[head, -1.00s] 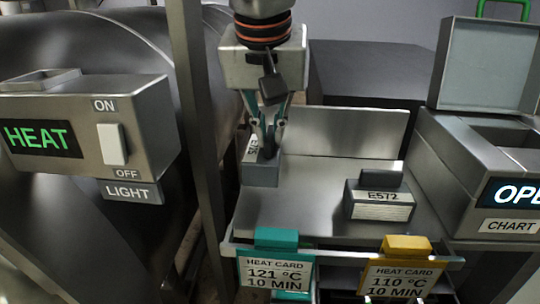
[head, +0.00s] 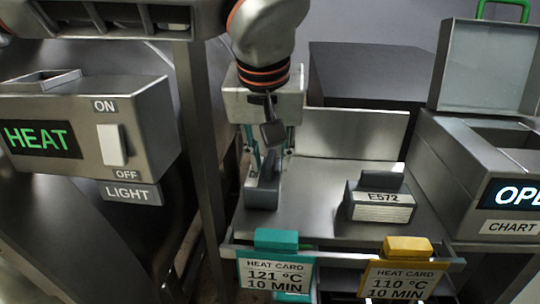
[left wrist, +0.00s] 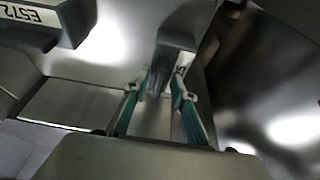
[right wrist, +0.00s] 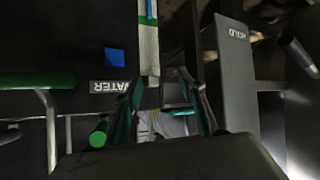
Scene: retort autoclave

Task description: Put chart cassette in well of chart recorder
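A grey cassette (head: 262,194) with a raised grip stands at the left end of the steel shelf; its label is mostly hidden. A similar cassette marked E572 (head: 382,199) stands to its right, and it shows in the left wrist view (left wrist: 42,22). My left gripper (head: 268,165) points down over the left cassette, its fingers apart on either side of the grip; contact is unclear. The left wrist view shows the spread fingers and the cassette (left wrist: 172,45). The chart recorder (head: 450,185) is at right, lid up, its well (head: 508,140) partly visible. My right gripper (right wrist: 165,105) is open and empty.
Teal (head: 276,240) and yellow (head: 407,247) heat card holders hang at the shelf's front edge. A steel post (head: 203,150) and the HEAT panel (head: 85,130) stand left. The shelf between the cassettes is clear.

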